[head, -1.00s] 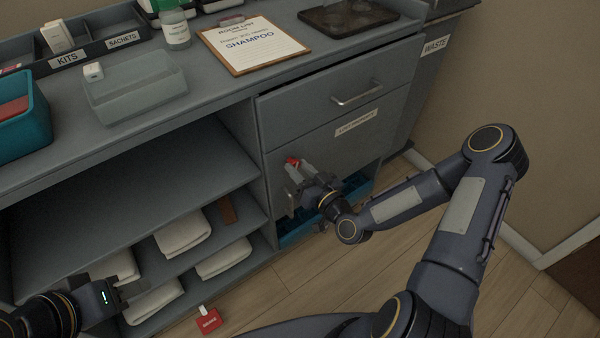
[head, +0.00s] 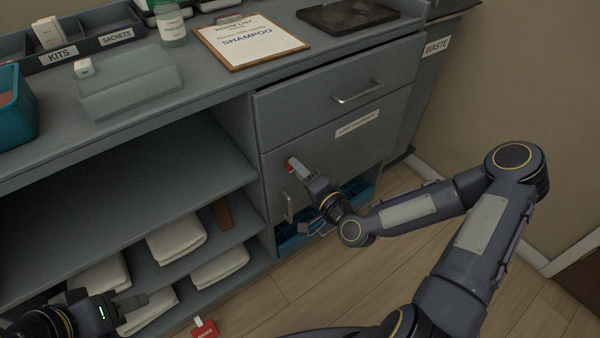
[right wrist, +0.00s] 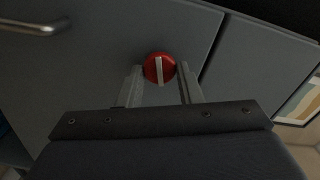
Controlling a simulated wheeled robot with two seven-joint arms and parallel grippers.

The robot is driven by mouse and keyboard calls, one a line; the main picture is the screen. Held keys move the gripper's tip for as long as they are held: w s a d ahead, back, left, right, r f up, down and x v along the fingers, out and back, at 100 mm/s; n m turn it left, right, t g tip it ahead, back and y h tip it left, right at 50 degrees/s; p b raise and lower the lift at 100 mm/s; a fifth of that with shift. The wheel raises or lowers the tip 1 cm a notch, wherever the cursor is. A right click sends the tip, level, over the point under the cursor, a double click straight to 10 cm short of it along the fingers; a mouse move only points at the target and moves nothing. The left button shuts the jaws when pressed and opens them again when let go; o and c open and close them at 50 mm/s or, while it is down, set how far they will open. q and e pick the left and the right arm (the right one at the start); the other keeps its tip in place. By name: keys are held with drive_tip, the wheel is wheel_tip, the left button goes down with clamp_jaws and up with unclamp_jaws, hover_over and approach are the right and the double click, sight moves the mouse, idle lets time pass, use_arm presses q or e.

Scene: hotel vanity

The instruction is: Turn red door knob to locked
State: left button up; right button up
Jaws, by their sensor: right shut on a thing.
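The red door knob (head: 290,164) sits on the grey cabinet door below the top drawer. In the right wrist view the knob (right wrist: 151,68) is a round red disc with a pale bar, which runs nearly upright in that picture. My right gripper (right wrist: 160,76) has one finger on each side of the knob and is shut on it. In the head view my right gripper (head: 297,170) reaches the knob from the lower right and partly hides it. My left gripper (head: 108,298) is at the lower left, in front of the shelves, apart from the knob; its fingers look spread and empty.
A bar handle (head: 288,207) is on the door just below the knob, close to my right gripper. The drawer handle (head: 357,92) is above. Folded towels (head: 177,238) lie on the open shelves at left. A blue crate (head: 358,186) shows under the door. A red tag (head: 204,328) is near the floor.

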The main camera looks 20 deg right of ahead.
drive_tip(key=shift+f+m, duration=0.1)
drive_tip(key=shift+m, duration=1.6)
drive_tip(key=o, duration=0.9)
drive_tip(key=v, duration=0.8)
drive_tip(key=shift+w, duration=0.1)
